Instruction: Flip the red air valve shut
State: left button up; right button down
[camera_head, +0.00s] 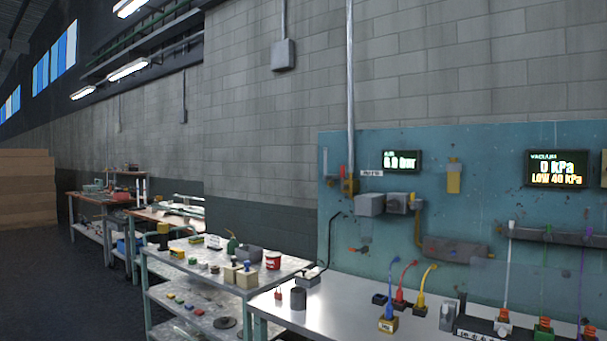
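A small red handle (342,171) stands roughly upright at the upper left of the teal panel (470,205). It sits just above a yellow-brass fitting (349,187) and looks like the red air valve, but it is small. Whether it is open or shut is not clear. An air display (402,160) to its right shows a reading in bar that looks like 6.0. Neither of my grippers is in view.
A metal bench (345,315) stands below the panel, with blue, red and yellow hooked tools (401,284) and a power strip (480,330). A cluttered shelf cart (185,290) stands to its left. Open dark floor (60,290) lies at far left.

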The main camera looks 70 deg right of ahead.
aim_at(343, 187)
jog(key=z, duration=0.75)
jog(key=i, duration=1.2)
jog(key=z, duration=1.15)
